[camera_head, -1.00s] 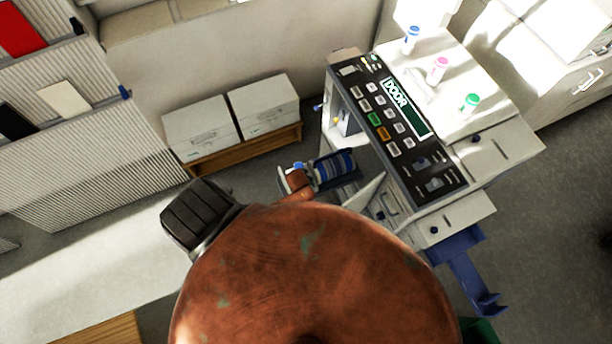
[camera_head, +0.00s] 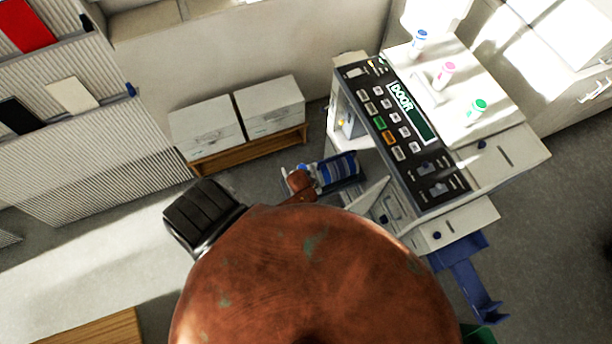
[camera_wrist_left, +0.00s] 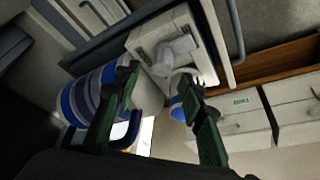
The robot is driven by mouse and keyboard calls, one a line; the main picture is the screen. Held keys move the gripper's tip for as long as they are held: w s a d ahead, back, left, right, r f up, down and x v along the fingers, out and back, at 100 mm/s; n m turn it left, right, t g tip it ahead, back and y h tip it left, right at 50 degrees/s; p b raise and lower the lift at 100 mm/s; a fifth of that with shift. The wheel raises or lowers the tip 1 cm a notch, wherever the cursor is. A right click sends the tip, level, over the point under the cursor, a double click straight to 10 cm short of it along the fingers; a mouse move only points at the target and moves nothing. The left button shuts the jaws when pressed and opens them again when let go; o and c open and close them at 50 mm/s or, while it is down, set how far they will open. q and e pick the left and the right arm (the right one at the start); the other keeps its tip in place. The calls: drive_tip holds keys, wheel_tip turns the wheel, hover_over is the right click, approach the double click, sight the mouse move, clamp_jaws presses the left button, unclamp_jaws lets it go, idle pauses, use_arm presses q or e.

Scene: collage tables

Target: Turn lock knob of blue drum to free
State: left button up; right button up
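The blue drum (camera_head: 337,168) is a blue-and-white banded cylinder in a grey frame, in front of the machine's open side. In the left wrist view the drum (camera_wrist_left: 84,100) lies left of and behind one finger. A white end block with a grey lever (camera_wrist_left: 172,52) stands beyond the fingertips. A small blue-and-white round part (camera_wrist_left: 178,107), perhaps the lock knob, shows beside the inner side of the right-hand finger. My left gripper (camera_wrist_left: 158,78) is open, its two green fingers apart. My brown arm hides it in the head view. My right gripper does not clearly show.
The copier-like machine (camera_head: 455,190) has a button panel reading DOOR, with blue, pink and green bottles on top. A blue tray (camera_head: 467,280) juts out below it. White boxes (camera_head: 205,130) stand on a wooden rack behind. Shelves (camera_head: 90,150) fill the left. Grey floor lies between.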

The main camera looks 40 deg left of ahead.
use_arm(q)
drive_tip(key=v, duration=0.6)
drive_tip(key=shift+s+r, duration=0.25)
drive_tip(key=shift+r, duration=0.1)
